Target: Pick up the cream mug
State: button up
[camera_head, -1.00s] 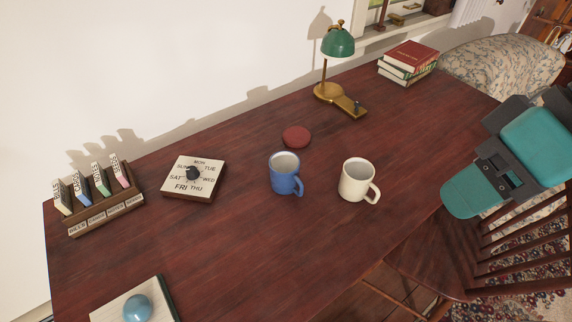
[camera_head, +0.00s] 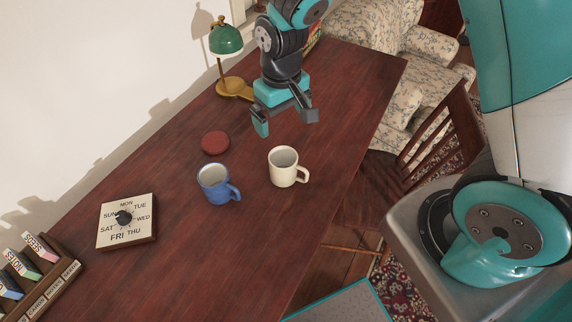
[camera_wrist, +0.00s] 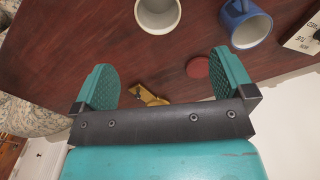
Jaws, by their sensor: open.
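The cream mug (camera_head: 284,168) stands upright on the dark red-brown desk (camera_head: 240,240), its handle toward the lower right in the head view. It also shows at the top of the wrist view (camera_wrist: 158,14), partly cut off, with its open rim visible. My gripper (camera_head: 284,122) is open and empty above the desk, beyond the mug toward the lamp side and apart from it. In the wrist view its two teal fingers (camera_wrist: 164,80) are spread wide with nothing between them but desk and part of the lamp farther off.
A blue mug (camera_head: 216,184) stands close left of the cream mug. A red disc (camera_head: 215,143) lies behind it. A green lamp (camera_head: 226,40), a dial calendar (camera_head: 126,220) and a block rack (camera_head: 42,275) are on the desk. A wooden chair (camera_head: 440,130) stands at the right edge.

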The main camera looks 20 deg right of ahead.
jog(key=p, duration=0.2)
send_near(285, 165)
jog(key=s+a, duration=0.1)
jog(key=s, duration=0.2)
jog(key=shift+a+r, duration=0.1)
jog(key=shift+a, duration=0.25)
jog(key=shift+s+d+f+p, duration=0.1)
jog(key=shift+f+p, duration=0.55)
jog(key=shift+f, duration=2.05)
jog(key=c, duration=1.1)
